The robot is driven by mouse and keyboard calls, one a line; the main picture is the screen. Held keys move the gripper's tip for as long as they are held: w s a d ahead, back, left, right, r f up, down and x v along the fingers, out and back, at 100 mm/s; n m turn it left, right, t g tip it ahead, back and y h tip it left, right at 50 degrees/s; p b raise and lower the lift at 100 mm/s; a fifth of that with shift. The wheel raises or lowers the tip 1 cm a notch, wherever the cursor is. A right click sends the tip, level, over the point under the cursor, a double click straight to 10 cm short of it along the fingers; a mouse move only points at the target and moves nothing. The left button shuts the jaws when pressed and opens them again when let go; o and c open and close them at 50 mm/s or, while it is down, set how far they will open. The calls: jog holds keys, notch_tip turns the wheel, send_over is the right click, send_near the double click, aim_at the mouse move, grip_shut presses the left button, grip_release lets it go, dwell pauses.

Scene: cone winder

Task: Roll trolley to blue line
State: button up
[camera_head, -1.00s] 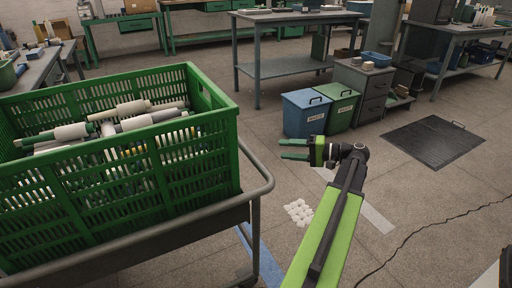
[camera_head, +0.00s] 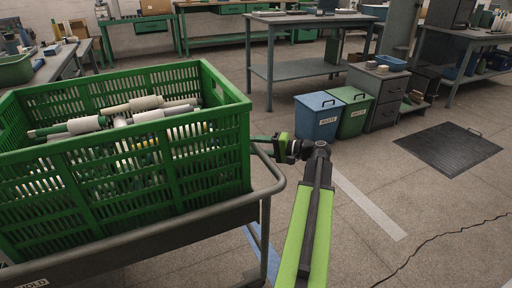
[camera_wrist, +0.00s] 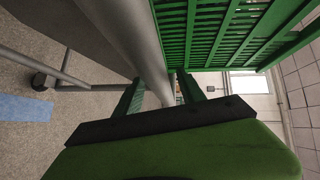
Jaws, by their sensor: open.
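The trolley (camera_head: 205,218) stands at the left in the head view, with a grey tubular rail. It carries a green slatted crate (camera_head: 120,170) holding several white and green bobbins (camera_head: 150,114). The blue line (camera_head: 258,244) is on the floor, partly hidden behind the trolley's right end; it also shows in the wrist view (camera_wrist: 25,107). My gripper (camera_head: 264,144) is beside the crate's right side at the rail. In the wrist view its open fingers (camera_wrist: 158,90) lie either side of the rail tube (camera_wrist: 135,35). Whether they touch it I cannot tell.
A blue bin (camera_head: 317,120) and a green bin (camera_head: 352,112) stand beyond my gripper, beside a grey cabinet (camera_head: 378,96). A dark floor mat (camera_head: 445,148) and a black cable (camera_head: 440,237) lie at the right. Floor right of my arm is mostly clear.

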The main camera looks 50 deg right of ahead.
grip_shut()
dwell(1.4)
